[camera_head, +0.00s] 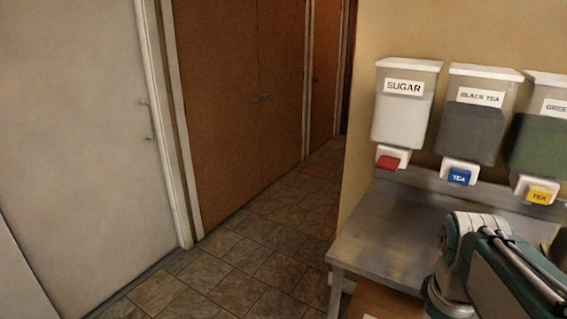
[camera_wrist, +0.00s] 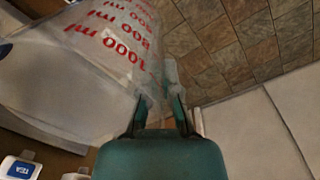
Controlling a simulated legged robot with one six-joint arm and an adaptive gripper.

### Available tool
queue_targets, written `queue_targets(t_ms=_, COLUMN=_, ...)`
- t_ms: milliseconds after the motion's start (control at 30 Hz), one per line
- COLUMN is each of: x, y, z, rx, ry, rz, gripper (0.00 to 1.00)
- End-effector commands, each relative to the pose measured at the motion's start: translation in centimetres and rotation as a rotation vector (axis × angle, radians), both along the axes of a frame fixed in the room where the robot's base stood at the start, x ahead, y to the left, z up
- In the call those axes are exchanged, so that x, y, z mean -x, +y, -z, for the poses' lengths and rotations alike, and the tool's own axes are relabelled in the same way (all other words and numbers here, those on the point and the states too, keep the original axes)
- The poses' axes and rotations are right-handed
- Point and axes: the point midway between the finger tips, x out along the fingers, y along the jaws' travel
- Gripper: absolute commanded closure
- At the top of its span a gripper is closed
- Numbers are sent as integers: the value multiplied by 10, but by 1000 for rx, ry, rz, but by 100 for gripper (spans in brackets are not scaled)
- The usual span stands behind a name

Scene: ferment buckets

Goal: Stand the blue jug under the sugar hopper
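A clear, see-through measuring jug (camera_wrist: 110,45) with red millilitre marks fills the upper middle of the wrist view. The jug's base and full outline are out of frame. The sugar hopper (camera_head: 404,105) is on the wall in the head view, with a red outlet (camera_head: 388,162) below it. The jug and my gripper do not show in the head view.
The black tea hopper (camera_head: 475,115) and a green-filled hopper (camera_head: 541,140) hang right of the sugar. A metal counter (camera_head: 385,235) runs below them, and its visible part is bare. Tiled floor (camera_head: 255,265) and doors lie to the left.

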Motion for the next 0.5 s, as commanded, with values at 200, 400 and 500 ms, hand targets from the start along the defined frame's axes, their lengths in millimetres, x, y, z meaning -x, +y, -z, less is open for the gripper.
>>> queue_targets(t_ms=200, x=-23, y=-1, z=9, rx=0, ry=3, rz=22, gripper=100)
queue_targets(t_ms=400, x=-54, y=0, z=25, rx=1, ry=5, rz=52, gripper=100)
queue_targets(t_ms=500, x=-77, y=3, z=39, rx=1, ry=8, rz=76, gripper=100)
